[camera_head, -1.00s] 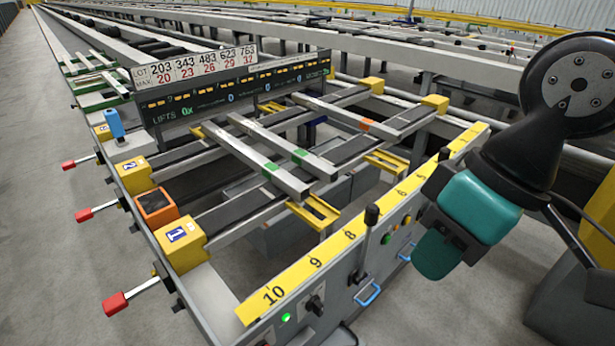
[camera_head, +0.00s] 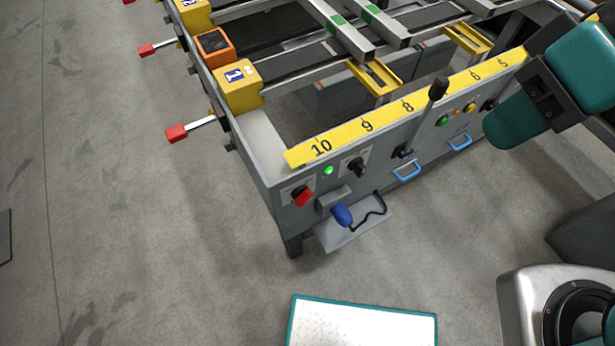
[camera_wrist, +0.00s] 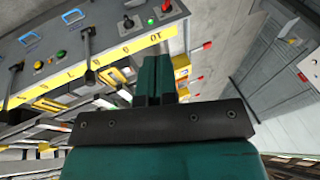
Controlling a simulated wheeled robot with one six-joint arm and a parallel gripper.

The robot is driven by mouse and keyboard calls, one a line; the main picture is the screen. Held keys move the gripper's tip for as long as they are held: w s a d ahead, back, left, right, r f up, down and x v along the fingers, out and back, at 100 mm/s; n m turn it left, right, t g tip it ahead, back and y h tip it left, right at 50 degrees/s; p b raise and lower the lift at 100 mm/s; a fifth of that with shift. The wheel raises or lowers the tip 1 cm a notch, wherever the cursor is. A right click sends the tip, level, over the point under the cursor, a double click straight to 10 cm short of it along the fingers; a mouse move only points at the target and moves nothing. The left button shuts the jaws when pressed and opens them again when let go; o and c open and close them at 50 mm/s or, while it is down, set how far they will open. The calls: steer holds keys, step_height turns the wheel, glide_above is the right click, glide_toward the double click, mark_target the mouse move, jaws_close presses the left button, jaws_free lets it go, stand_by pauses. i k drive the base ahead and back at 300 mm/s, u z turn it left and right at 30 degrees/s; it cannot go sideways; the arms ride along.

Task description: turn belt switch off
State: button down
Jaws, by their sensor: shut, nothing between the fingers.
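A control panel (camera_head: 380,165) faces the front end of the table. It bears a lit green lamp (camera_head: 328,170) with a black knob (camera_head: 357,167) just to its right, and a red switch (camera_head: 302,196) at its left end. The panel labels are too small to read, so I cannot tell which control is the belt switch. The lamp (camera_wrist: 151,22), black knob (camera_wrist: 128,22) and red switch (camera_wrist: 166,6) also show in the wrist view. My gripper (camera_head: 508,125) is shut and empty, right of these controls and apart from them.
A black-knobbed lever (camera_head: 438,90) stands up from the panel, near blue handles (camera_head: 407,171). A blue-handled tool (camera_head: 342,214) with a black cord is at a shelf (camera_head: 350,235) below. A white-topped surface (camera_head: 362,324) is nearer. Floor at left is clear.

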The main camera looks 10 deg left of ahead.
mark_target(302, 195)
steer(key=u, duration=0.2)
steer(key=k, duration=0.95)
steer(key=z, duration=0.6)
